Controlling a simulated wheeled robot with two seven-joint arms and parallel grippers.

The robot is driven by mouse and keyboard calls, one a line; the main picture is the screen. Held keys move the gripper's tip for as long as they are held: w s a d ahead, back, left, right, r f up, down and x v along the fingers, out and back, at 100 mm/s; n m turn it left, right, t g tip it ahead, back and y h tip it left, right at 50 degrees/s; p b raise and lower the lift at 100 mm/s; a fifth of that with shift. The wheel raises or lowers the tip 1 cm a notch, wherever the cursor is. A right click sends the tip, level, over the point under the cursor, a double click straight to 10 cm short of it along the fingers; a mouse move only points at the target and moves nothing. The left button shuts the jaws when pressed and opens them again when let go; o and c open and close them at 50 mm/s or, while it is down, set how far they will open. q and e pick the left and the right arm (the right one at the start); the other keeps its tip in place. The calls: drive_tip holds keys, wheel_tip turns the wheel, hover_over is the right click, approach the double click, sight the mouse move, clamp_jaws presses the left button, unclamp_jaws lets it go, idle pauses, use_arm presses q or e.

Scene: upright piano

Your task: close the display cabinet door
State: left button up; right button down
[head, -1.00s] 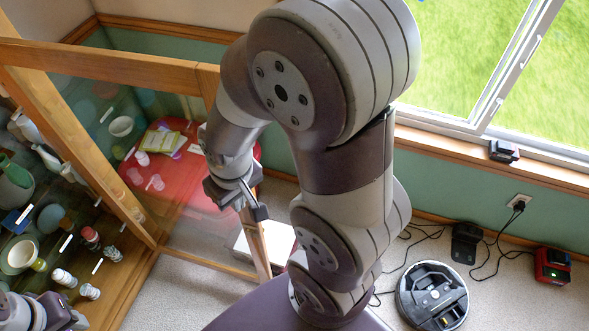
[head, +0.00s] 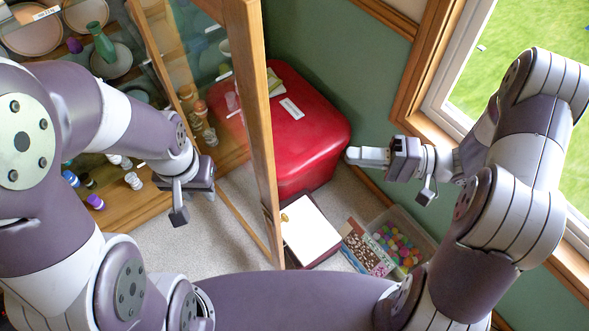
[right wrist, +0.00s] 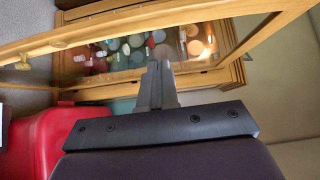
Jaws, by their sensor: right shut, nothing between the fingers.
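The display cabinet (head: 160,195) is at the left, with shelves of dishes and small items. Its wood-framed glass door (head: 258,125) stands open, seen nearly edge-on. A small brass knob (head: 284,217) is on the door's right side; in the right wrist view, the door frame (right wrist: 120,37) crosses the top and the knob (right wrist: 22,64) is at left. My right gripper (head: 352,156) is shut and empty, right of the door and apart from it. Its closed fingers show in the right wrist view (right wrist: 155,85). My left gripper (head: 178,212) is left of the door, before the shelves; its jaws are unclear.
A red chest (head: 310,130) stands behind the door, against the green wall. A white-topped box (head: 312,235), a patterned box (head: 368,250) and a clear bin of coloured balls (head: 410,235) are on the floor nearby. A window is at the right.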

drive_tip(key=s+a, duration=0.1)
drive_tip(key=a, duration=1.2)
drive_tip(key=shift+s, duration=0.3)
drive_tip(key=shift+r, duration=0.1)
